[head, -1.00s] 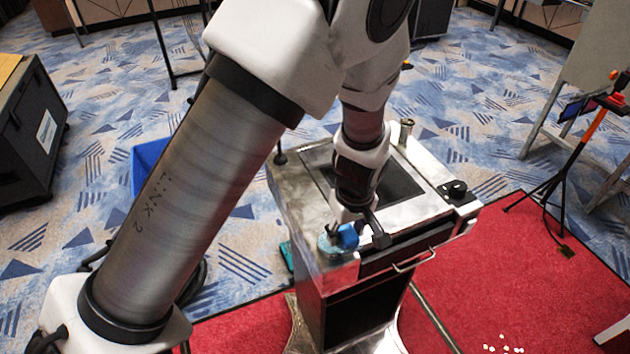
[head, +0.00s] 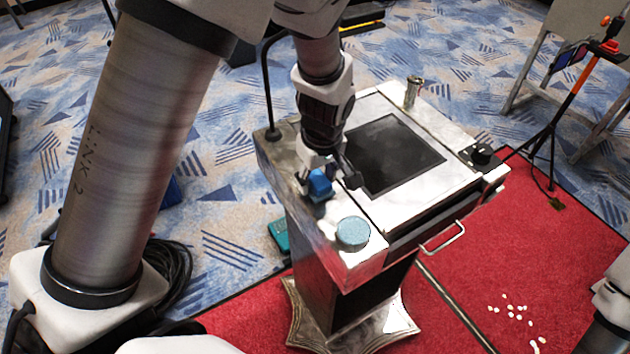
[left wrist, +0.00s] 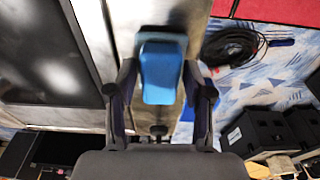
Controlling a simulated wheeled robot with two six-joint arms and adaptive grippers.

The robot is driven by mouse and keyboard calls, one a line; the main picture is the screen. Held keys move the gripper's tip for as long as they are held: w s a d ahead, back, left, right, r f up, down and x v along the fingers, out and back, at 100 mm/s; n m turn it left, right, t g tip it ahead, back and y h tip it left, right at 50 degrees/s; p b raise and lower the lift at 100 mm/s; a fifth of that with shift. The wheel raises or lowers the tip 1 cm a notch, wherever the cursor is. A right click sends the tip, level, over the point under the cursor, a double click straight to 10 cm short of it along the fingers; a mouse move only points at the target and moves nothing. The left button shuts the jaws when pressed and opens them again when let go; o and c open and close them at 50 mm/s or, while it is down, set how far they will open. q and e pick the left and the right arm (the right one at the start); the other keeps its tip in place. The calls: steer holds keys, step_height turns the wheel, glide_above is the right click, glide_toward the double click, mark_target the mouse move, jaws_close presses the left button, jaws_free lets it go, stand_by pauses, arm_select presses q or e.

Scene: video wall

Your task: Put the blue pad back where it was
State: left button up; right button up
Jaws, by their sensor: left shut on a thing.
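A blue pad (head: 320,185), block-shaped, is between the fingers of my left gripper (head: 328,182), over the left strip of the metal console's top (head: 300,160). The gripper is shut on it. In the left wrist view the pad (left wrist: 160,75) fills the gap between the two fingers; its far end looks paler. I cannot tell whether its underside touches the console. A round light-blue disc (head: 353,232) lies on the console's front left corner, apart from the gripper. My right gripper is not in view.
A dark screen panel (head: 385,153) is set in the console top, just right of the gripper. A metal cylinder (head: 412,93) stands at the back, a black knob (head: 482,154) at the right. A thin black post (head: 268,90) rises at the back left corner.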

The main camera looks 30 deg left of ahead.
mark_target(320, 179)
arm_select(q)
steer(key=shift+w+a+f, duration=0.1)
steer(key=shift+w, duration=0.1)
steer(key=shift+w+a+f, duration=0.15)
steer(key=shift+w+a, duration=0.05)
steer(key=shift+w, duration=0.05)
steer(key=o, duration=0.9)
steer(key=shift+a, duration=0.15)
steer(key=shift+o, duration=0.6)
steer(key=shift+s+d, duration=0.25)
steer(key=shift+w+r, duration=0.1)
steer(key=shift+r, duration=0.25)
step_height(320, 179, up, 11)
steer(key=d, duration=0.1)
steer(key=shift+s+r+b, duration=0.2)
steer(key=shift+s+b, duration=0.1)
steer(key=shift+b, duration=0.05)
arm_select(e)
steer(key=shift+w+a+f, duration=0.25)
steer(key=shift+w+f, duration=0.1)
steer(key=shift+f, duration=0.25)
